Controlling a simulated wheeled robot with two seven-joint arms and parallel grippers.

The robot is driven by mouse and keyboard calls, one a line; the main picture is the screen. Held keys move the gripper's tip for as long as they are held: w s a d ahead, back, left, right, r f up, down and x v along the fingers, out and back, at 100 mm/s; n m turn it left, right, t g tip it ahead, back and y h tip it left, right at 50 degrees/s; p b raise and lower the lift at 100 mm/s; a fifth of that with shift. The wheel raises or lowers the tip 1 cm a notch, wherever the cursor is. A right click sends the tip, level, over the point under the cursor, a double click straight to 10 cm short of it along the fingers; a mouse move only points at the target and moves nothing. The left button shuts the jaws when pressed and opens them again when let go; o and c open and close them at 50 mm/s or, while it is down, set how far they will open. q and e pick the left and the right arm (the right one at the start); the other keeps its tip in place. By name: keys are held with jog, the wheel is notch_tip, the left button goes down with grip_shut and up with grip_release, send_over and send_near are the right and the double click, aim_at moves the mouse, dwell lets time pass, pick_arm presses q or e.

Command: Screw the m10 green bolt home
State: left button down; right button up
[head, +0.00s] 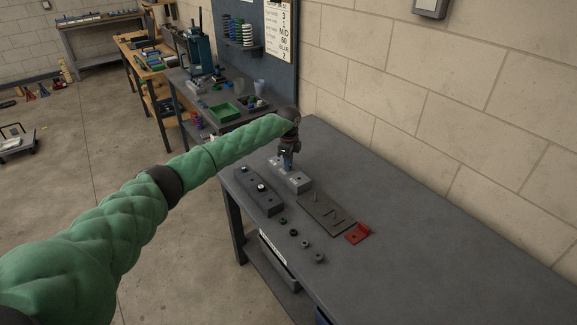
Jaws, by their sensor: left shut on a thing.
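My left gripper (287,166) points down at the light grey block (297,182) on the dark bench. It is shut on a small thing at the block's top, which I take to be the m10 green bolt. The fingers hide that thing, so its colour, its tilt and how deep it sits cannot be told. My right gripper is not in view.
A dark block (259,197) with bright bolt heads lies left of the grey block. A flat dark plate (322,214) with small pins and a red bracket (357,233) lie to the right. Several small nut-like rings (294,232) lie in front. The bench's right side (440,260) is clear.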

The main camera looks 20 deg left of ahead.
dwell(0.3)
pick_arm(q)
jog(key=shift+f+m+b, duration=0.25)
jog(key=shift+m+b, duration=0.6)
jog(key=shift+m, duration=0.15)
jog(key=m+b, duration=0.1)
jog(key=m, duration=0.1)
jog(key=shift+r+m+b, duration=0.1)
jog(key=shift+m+b, duration=0.25)
jog(key=shift+m, duration=0.05)
jog(key=shift+r+m, duration=0.1)
jog(key=shift+m, duration=0.2)
jog(key=shift+f+m+b, duration=0.25)
jog(key=shift+m+b, duration=0.45)
jog(key=shift+b, duration=0.05)
jog(key=shift+m+b, duration=0.35)
jog(key=shift+m, duration=0.15)
jog(key=shift+r+m+b, duration=0.1)
jog(key=shift+m+b, duration=0.45)
jog(key=shift+m, duration=0.45)
jog(key=shift+r+m, duration=0.1)
jog(key=shift+m, duration=0.2)
